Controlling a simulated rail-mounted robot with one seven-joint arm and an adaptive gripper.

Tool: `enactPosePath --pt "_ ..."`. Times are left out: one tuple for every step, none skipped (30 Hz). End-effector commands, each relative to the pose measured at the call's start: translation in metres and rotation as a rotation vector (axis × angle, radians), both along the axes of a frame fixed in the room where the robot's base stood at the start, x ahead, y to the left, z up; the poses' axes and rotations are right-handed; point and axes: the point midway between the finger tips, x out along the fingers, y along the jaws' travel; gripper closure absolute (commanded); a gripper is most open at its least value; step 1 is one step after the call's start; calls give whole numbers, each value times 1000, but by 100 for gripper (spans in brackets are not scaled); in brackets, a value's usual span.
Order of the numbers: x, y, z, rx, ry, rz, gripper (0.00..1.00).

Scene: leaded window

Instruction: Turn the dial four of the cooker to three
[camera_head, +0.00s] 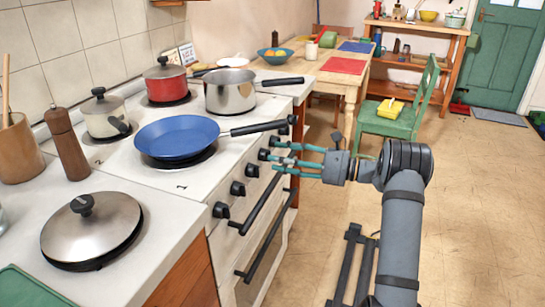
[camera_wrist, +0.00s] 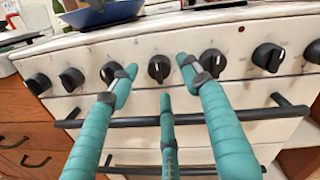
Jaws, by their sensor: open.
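The cooker (camera_head: 205,183) has a white front with a row of several black dials. In the wrist view, the middle dial (camera_wrist: 159,68), apparently dial four, sits between my spread fingertips; the same dial (camera_head: 264,154) shows just ahead of them in the head view. Its grip ridge looks roughly upright, but I cannot read its numbers. My gripper (camera_head: 279,157) has teal fingers, is open and holds nothing. In the wrist view, my gripper (camera_wrist: 159,80) has one finger left of the dial, one right and one below. Contact with the dial is not clear.
Neighbouring dials (camera_wrist: 111,72) (camera_wrist: 212,62) stand close on either side. A long black oven handle (camera_wrist: 262,114) runs below the dials. A blue pan (camera_head: 178,135) has its handle reaching out over the cooker's front edge, above the dials. The floor right of the cooker is mostly open.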

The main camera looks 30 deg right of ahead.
Motion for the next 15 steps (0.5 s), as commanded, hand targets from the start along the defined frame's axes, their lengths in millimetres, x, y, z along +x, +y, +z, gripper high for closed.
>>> enactPosePath --pt "5 7 0 0 0 2 53" --pt "8 9 0 0 0 1 53" --pt "11 12 0 -1 0 2 53" --pt "13 14 0 -1 0 2 53" --pt "14 16 0 0 0 1 53" --pt "16 17 0 0 0 1 53" --pt "17 18 0 0 1 1 53" --pt "18 19 0 0 1 1 53" --pt "18 20 0 0 1 1 53" --pt "19 20 0 0 2 0 53" --pt "19 20 0 0 2 0 53" --pt "19 20 0 0 2 0 53" --pt "19 20 0 -1 1 0 53" --pt "19 20 0 -1 1 0 53" --pt "19 20 0 -1 1 0 53"
